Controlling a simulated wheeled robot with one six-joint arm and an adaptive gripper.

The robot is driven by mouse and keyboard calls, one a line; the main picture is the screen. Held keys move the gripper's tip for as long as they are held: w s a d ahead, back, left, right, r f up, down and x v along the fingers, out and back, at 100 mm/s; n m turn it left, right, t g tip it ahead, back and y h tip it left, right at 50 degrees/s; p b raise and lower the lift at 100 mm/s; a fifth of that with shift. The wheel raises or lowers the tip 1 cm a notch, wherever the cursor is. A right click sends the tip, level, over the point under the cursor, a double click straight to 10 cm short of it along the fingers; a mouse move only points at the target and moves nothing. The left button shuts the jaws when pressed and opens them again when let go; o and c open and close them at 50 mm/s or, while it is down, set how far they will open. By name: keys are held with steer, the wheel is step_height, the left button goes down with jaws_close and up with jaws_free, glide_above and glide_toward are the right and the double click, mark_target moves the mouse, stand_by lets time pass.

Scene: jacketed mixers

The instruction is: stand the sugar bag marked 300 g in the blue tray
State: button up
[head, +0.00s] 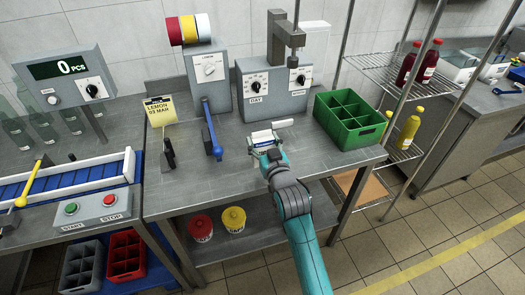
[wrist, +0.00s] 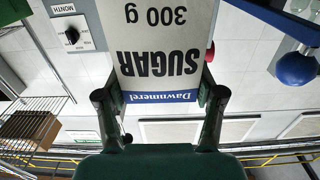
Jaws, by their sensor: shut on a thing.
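The sugar bag (wrist: 157,45) fills the middle of the wrist view, white-grey with a blue band and the words SUGAR and 300 g. Its print is upside down in that picture. My gripper (wrist: 160,105) has a finger on each side of the bag and is shut on it. In the head view my gripper (head: 266,150) holds the bag (head: 262,137) over the steel bench, in front of the grey DAY machine. Whether the bag touches the bench cannot be told. I cannot make out a blue tray for certain in either view.
A green divided crate (head: 349,120) stands right of my gripper on the bench (head: 185,185). Bench top near the front left is clear. Wire shelves (head: 400,75) hold bottles.

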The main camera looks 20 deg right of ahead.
mark_target(263, 151)
steer(key=shift+f, duration=1.85)
steer(key=o, duration=1.4)
steer(key=shift+f, duration=0.15)
steer(key=shift+s, duration=0.1)
steer(key=s, duration=1.2)
